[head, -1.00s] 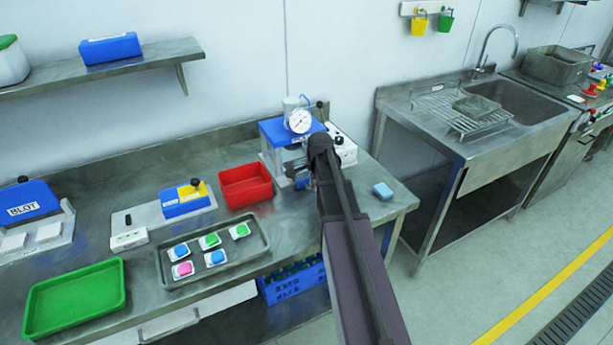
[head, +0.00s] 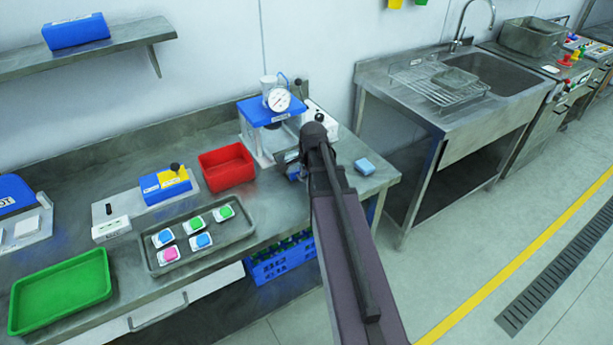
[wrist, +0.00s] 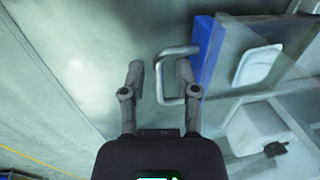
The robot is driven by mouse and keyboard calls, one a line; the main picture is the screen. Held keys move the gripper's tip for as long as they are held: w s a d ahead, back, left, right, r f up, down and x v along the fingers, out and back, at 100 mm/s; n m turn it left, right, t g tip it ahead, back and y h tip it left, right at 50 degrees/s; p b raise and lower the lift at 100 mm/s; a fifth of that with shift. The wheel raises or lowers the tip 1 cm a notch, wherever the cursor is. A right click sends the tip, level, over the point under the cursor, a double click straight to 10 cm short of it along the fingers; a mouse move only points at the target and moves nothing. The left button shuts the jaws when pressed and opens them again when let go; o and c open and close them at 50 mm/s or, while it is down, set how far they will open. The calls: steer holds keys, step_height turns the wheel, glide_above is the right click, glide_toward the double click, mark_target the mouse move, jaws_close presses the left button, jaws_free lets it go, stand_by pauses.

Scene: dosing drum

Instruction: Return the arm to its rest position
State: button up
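My arm reaches from the lower middle of the head view toward a blue-topped bench device with a round gauge (head: 278,100). My gripper (wrist: 160,78) shows in the wrist view with its two fingers apart and nothing clearly held. A bent metal handle (wrist: 160,82) shows between and beyond the fingers, close to the right finger; I cannot tell whether they touch. A blue panel (wrist: 207,50) is right of the handle. In the head view my arm's wrist hides most of the gripper.
Left of the device are a red bin (head: 227,168), a grey tray (head: 162,262) of several coloured pieces, and a green tray (head: 60,290). A blue sponge-like block (head: 365,167) lies right of my arm. A sink unit (head: 500,75) stands beyond a gap.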

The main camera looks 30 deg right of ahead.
steer(key=shift+d+r, duration=0.1)
stand_by(0.5)
step_height(320, 180, up, 9)
steer(key=p, duration=0.9)
steer(key=shift+r+p, duration=0.5)
steer(key=shift+p, duration=0.1)
steer(key=shift+f, duration=0.1)
steer(key=shift+s, duration=0.55)
steer(key=shift+s, duration=0.1)
